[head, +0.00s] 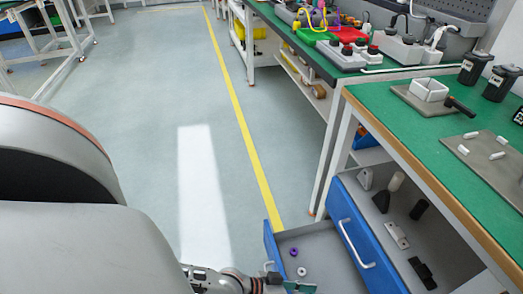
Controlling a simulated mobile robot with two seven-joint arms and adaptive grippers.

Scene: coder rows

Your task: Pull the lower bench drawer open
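The lower bench drawer (271,246) stands out from the bench at the bottom of the head view, its blue front farther out than the upper drawer's. Its grey inside shows, with a purple ring (293,251) and a white ring (301,271) in it. My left gripper (272,281) is at the near part of that front, at the bottom edge of the picture. Its fingers are small and partly cut off, so I cannot tell whether they are shut or touching the drawer. My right gripper is not in view.
The upper drawer (364,231), with a white handle, is also open and holds several small parts; it overhangs the lower one. The green benchtop (400,110) carries trays and black cups. Open floor (160,130) with a yellow line lies left.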

